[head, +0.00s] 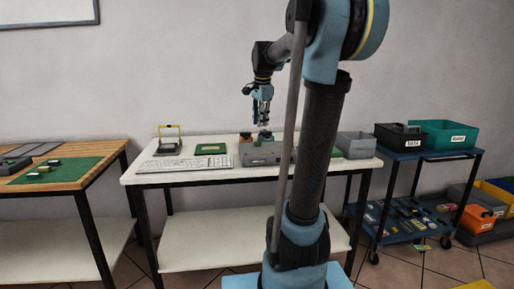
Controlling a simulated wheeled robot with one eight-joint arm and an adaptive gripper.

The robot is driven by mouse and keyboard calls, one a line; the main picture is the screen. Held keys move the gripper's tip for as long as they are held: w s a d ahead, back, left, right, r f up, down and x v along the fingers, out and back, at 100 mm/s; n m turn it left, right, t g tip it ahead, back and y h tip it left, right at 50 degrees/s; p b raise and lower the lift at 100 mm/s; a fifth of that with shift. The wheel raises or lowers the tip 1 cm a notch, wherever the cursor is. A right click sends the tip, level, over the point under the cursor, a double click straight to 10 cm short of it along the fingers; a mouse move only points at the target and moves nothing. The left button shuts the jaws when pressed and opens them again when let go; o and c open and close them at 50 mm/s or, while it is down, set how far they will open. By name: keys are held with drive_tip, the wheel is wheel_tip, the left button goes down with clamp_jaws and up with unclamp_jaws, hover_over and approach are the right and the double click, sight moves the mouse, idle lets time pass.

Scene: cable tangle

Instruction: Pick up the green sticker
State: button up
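My gripper (262,120) hangs pointing down over the white table (190,203), above a grey box-shaped device (262,156). Whether its fingers are open or shut is too small to tell, and I see nothing clearly held in it. A flat green rectangle with a pale edge (211,149) lies on the white table, left of my gripper and apart from it. I cannot tell whether this is the green sticker. Small orange and dark items sit at the grey device, below the gripper. My arm hides part of the table's right side.
A keyboard (186,164) and a yellow-handled dark item (169,140) are on the white table's left. A grey bin (357,145) stands at its right. A wooden table with a green mat (62,176) is at left; a blue cart (432,154) with bins is at right.

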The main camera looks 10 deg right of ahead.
drive_tip(key=w+r+m, duration=0.3)
drive_tip(key=w+m, duration=0.1)
drive_tip(key=w, duration=0.6)
drive_tip(key=f, duration=0.3)
drive_tip(key=w+f, duration=0.1)
drive_tip(key=f, duration=0.3)
drive_tip(key=w+f, duration=0.1)
drive_tip(key=f, duration=0.3)
drive_tip(key=shift+w+a+f, duration=0.15)
drive_tip(key=shift+a, duration=0.15)
drive_tip(key=shift+w+d+f, duration=0.1)
drive_tip(key=shift+w+f, duration=0.05)
drive_tip(key=shift+f, duration=0.75)
drive_tip(key=shift+w+d+f, duration=0.1)
drive_tip(key=shift+f, duration=0.75)
drive_tip(key=shift+w+d+f, duration=0.1)
drive_tip(key=shift+w+f, duration=0.05)
drive_tip(key=shift+f, duration=0.75)
drive_tip(key=c, duration=0.4)
